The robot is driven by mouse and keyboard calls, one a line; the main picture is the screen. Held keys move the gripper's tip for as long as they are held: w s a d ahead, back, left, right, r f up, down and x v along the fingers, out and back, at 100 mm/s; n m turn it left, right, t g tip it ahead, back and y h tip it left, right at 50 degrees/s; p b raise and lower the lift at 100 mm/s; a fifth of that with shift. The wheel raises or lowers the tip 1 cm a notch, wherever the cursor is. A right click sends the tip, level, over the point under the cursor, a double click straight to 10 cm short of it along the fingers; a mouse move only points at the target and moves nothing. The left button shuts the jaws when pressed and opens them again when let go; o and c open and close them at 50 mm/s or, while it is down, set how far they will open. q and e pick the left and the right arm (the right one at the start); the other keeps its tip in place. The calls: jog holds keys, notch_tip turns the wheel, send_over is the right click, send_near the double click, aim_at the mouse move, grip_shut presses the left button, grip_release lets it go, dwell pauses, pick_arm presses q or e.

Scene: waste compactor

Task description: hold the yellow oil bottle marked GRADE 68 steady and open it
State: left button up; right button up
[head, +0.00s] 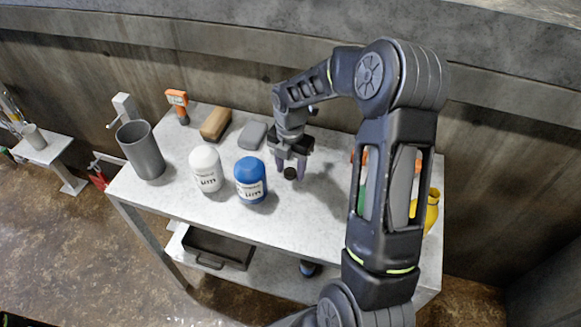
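The yellow oil bottle (432,212) stands at the right end of the grey table, mostly hidden behind my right arm. Only part of its yellow side shows, and its label and mouth are hidden. My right gripper (290,170) points down over the middle of the table, well to the left of the bottle. A small black cap (290,174) shows between its fingertips, at or just above the tabletop. I cannot tell whether the fingers grip it or stand apart around it. My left gripper is not in view.
On the table (300,230) stand a blue jar (250,180), a white jar (206,168) and a grey cylinder (141,150). A brush (216,124), a grey block (252,135) and an orange-topped tool (178,103) lie behind. The front middle is clear.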

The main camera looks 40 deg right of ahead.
aim_at(290, 171)
jog(key=shift+o, duration=0.3)
jog(key=shift+r, duration=0.1)
jog(key=shift+r, duration=0.2)
notch_tip(290, 171, up, 12)
jog(key=shift+f, duration=0.1)
dwell(0.9)
